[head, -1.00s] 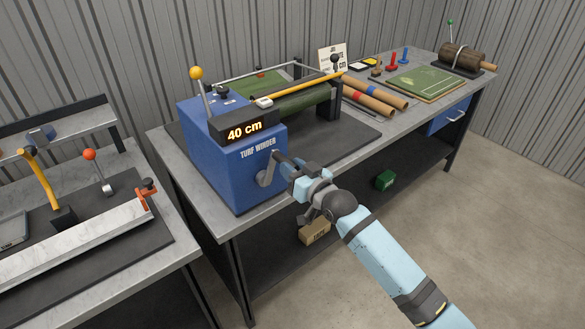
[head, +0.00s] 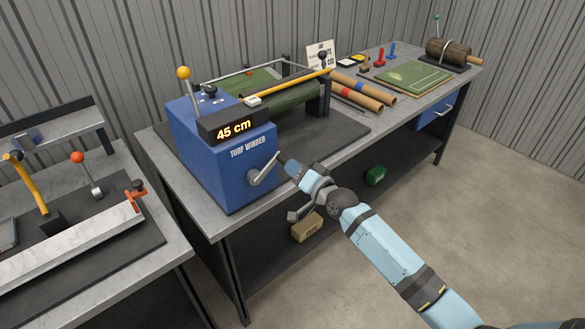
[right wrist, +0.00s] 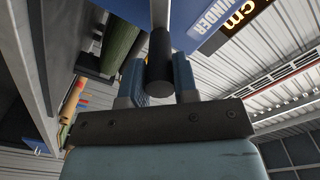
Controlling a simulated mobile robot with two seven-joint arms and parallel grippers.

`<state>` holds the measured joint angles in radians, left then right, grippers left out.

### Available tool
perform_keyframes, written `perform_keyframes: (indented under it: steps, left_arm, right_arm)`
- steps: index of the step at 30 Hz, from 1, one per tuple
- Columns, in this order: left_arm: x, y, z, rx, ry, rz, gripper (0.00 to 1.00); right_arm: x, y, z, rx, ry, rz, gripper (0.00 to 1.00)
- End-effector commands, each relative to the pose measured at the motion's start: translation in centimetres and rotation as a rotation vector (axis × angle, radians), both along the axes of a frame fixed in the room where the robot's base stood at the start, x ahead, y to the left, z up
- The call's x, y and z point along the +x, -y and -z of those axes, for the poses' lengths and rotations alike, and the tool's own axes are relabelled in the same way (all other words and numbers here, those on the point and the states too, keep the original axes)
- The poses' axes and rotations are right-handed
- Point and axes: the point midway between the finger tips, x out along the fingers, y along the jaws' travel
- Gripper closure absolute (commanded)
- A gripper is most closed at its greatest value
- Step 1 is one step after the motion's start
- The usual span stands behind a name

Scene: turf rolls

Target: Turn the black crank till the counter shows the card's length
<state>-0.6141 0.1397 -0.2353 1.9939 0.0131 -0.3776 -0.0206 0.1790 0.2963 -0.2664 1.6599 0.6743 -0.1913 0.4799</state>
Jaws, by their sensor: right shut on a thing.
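The blue turf winder (head: 229,161) stands on the grey bench, and its counter (head: 235,130) reads 45 cm. The crank (head: 264,171) is on its front face; its arm points up and to the right. My right gripper (head: 288,163) is shut on the crank's black handle, which shows between the fingers in the right wrist view (right wrist: 160,62). The card (head: 320,54) stands behind the winder; its number is partly hidden by a black knob and cannot be read. Green turf (head: 295,96) is on the winder's roller. My left gripper is not in view.
Brown tubes (head: 362,90), several stamps and a green turf mat (head: 411,77) lie along the bench to the right. A yellow-knobbed lever (head: 184,74) rises from the winder. A second bench with a yellow-handled tool (head: 29,183) stands at the left.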

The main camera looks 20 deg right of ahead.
Motion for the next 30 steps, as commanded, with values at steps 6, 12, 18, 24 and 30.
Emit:
perform_keyframes:
  steps: [6, 12, 18, 24, 30]
  left_arm:
    - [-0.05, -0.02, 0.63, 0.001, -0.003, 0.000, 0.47]
    - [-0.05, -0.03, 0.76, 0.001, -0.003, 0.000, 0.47]
    - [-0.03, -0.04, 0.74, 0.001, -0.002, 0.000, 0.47]
    - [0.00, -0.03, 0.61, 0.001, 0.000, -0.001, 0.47]
    - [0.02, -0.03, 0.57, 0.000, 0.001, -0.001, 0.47]
  right_arm:
    - [0.18, 0.48, 0.91, 0.095, -0.035, 0.001, 1.00]
    - [0.22, 0.64, 1.23, 0.137, -0.050, 0.001, 1.00]
    - [0.23, 0.68, 1.29, 0.148, -0.054, 0.001, 1.00]
    - [0.23, 0.66, 1.29, 0.147, -0.054, 0.001, 1.00]
    - [0.23, 0.65, 1.29, 0.146, -0.054, 0.001, 0.47]
